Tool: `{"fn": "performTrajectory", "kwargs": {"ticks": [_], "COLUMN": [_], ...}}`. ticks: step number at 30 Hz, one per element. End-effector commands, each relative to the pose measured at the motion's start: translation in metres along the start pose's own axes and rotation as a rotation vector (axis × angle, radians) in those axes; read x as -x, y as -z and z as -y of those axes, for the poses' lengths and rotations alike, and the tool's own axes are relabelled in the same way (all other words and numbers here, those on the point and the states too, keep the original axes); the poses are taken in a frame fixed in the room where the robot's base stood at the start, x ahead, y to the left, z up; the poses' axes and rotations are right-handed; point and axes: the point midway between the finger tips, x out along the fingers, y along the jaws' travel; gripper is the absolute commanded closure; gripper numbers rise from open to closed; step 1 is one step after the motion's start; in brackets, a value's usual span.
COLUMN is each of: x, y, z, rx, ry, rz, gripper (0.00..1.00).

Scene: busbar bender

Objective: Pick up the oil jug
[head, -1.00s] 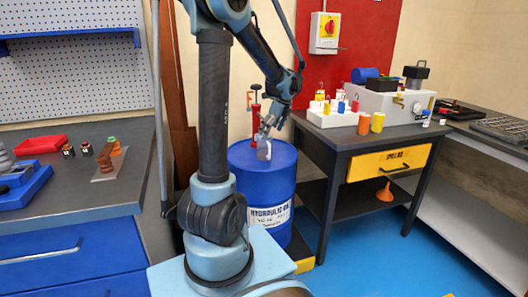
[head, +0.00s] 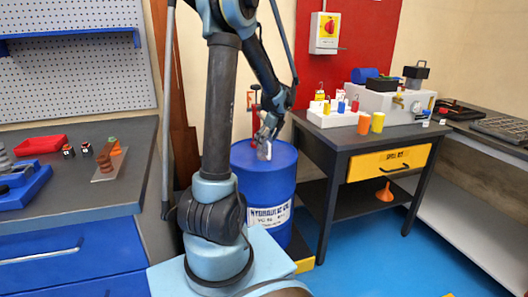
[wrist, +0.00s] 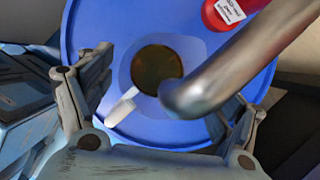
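What appears to be the oil jug (wrist: 130,72) stands on the blue drum top in the wrist view, seen from above. It has a pale translucent body, a round dark middle and a white handle-like piece (wrist: 122,106) pointing lower left. My gripper (wrist: 165,112) is open, with one finger on each side of the view and the jug lying ahead between them. I see no clear contact. A thick grey metal pipe crosses in front of the jug and hides its right side. In the head view, my gripper (head: 265,140) is over the drum; the jug is hard to make out there.
The blue hydraulic oil drum (head: 262,190) bears a red hand pump (head: 255,107); a red labelled part (wrist: 212,18) shows in the wrist view. A dark workbench (head: 345,145) with a yellow drawer stands right of the drum. Another bench (head: 75,190) is at left.

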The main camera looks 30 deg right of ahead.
Motion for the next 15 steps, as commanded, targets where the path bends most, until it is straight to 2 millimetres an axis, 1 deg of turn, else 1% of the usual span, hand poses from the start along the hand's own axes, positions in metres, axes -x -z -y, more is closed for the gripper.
{"fn": "performTrajectory", "kwargs": {"ticks": [1,2,3,5,6,8,9,15], "x": [0.0001,0.0001,0.0001,0.0002,0.0002,0.0002,0.0002,0.0003], "y": [0.0,0.0,0.0,0.0,0.0,0.0,-0.0001,-0.0002], "z": [0.0,0.0,0.0,0.0,0.0,0.0,-0.0001,-0.0001], "rx": [0.0,0.0,0.0,0.0,0.0,0.0,0.0,0.0], "ry": [0.0,0.0,0.0,0.0,0.0,0.0,0.0,0.0], "rz": [0.0,0.0,0.0,0.0,0.0,0.0,0.0,0.0], "gripper": [0.3,0.37,0.46,0.6,0.69,0.7,0.75,0.75]}}
